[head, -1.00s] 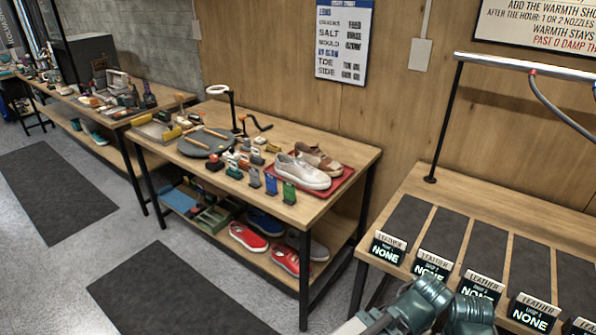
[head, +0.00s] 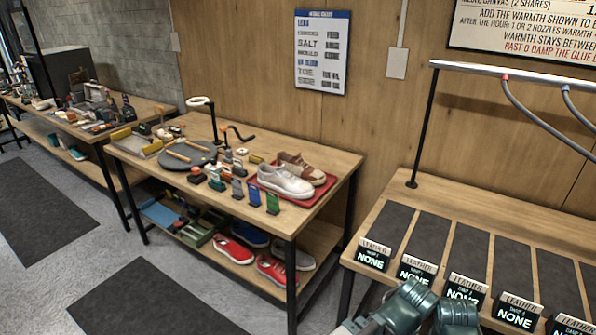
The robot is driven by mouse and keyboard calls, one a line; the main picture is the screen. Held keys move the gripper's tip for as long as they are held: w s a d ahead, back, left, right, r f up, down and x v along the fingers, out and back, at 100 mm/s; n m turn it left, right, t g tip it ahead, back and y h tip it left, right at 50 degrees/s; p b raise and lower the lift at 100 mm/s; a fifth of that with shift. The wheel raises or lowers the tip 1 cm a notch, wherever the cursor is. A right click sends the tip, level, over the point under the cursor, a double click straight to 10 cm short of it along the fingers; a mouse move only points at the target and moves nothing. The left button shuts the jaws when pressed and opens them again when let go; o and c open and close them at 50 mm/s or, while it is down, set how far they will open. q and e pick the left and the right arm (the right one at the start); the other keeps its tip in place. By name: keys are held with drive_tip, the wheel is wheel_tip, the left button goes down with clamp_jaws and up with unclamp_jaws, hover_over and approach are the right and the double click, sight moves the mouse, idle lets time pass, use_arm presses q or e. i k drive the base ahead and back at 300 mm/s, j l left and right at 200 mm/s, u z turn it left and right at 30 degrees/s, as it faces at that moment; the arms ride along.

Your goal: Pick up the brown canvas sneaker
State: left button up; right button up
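The brown canvas sneaker (head: 301,165) lies on a red tray (head: 325,189) at the right end of the middle workbench in the head view. It has a pale sole and sits behind a white sneaker (head: 284,181), which hides part of it. Teal and grey parts of my arms show at the bottom edge, right of centre, well away from the sneaker. The fingertips of both grippers are out of view.
Small bottles, blocks and colored cards stand left of and in front of the tray on the workbench (head: 345,171). Red and blue shoes lie on its lower shelf (head: 318,236). A bench with dark strips (head: 430,236) and a metal rail stands right. Floor is clear in front.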

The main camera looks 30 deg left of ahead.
sight(296, 165)
drive_tip(key=i+j+z, duration=0.1)
drive_tip(key=j+z, duration=0.2)
drive_tip(key=j, duration=0.65)
drive_tip(key=j+z, duration=0.3)
drive_tip(key=j, duration=0.65)
